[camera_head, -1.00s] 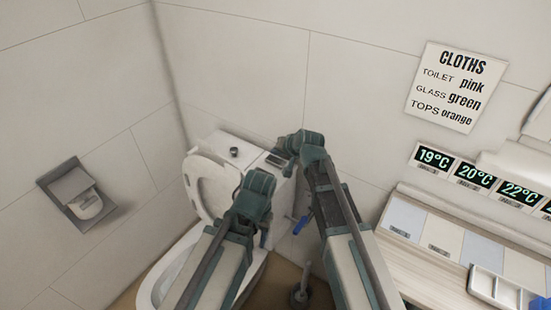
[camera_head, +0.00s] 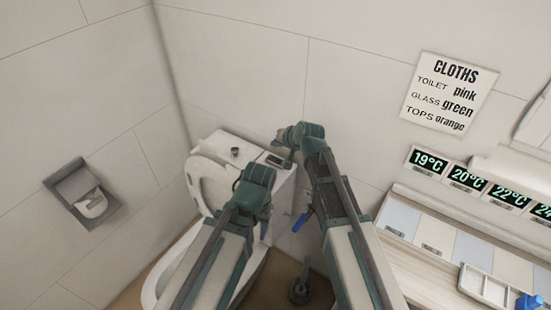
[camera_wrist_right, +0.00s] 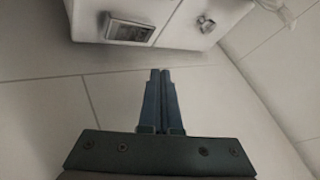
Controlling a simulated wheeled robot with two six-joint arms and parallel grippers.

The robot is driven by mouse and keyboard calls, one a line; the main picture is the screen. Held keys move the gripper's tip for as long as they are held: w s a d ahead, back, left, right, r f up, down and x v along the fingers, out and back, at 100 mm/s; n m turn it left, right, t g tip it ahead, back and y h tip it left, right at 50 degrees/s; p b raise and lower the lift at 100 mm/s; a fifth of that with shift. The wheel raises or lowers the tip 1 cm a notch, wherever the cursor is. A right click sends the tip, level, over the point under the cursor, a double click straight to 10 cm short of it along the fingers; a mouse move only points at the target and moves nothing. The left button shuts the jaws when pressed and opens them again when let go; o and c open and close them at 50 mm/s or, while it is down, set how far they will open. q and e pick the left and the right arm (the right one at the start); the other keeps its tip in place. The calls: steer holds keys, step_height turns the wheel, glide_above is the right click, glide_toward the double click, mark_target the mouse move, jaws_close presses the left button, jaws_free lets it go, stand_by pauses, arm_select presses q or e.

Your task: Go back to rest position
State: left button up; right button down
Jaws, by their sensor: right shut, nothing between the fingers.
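My right arm reaches in from below in the head view and bends down at its far end. Its gripper (camera_head: 302,221) shows as blue fingers hanging in front of the wall, right of the toilet. In the right wrist view, the right gripper (camera_wrist_right: 161,75) has its two fingers together with nothing between them. My left arm also reaches in from below, in front of the toilet (camera_head: 213,183). Its gripper is hidden behind the arm.
A counter (camera_head: 425,268) with colored panels and a white tray (camera_head: 464,283) stands at the right, below temperature displays (camera_head: 467,178). A cloths sign (camera_head: 448,93) and a paper holder (camera_head: 84,193) are on the walls. A dark brush holder (camera_head: 299,290) stands near the toilet.

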steer(key=s+d+f+n+g+h+p, duration=0.1)
steer(key=s+d+n+g+h, duration=0.1)
steer(key=s, duration=0.7)
steer(key=s+d+f+n+g+h+p, duration=0.1)
steer(key=s+n+g+h, duration=0.1)
steer(key=s, duration=0.8)
steer(key=s+d+f+n+g+h+p, duration=0.1)
steer(key=s+g, duration=0.3)
steer(key=s, duration=0.5)
steer(key=shift+s+d+f+n+h, duration=0.2)
steer(key=shift+s+d+n+h, duration=0.2)
steer(key=shift+d+n+h, duration=0.35)
steer(key=shift+y, duration=0.25)
stand_by(0.9)
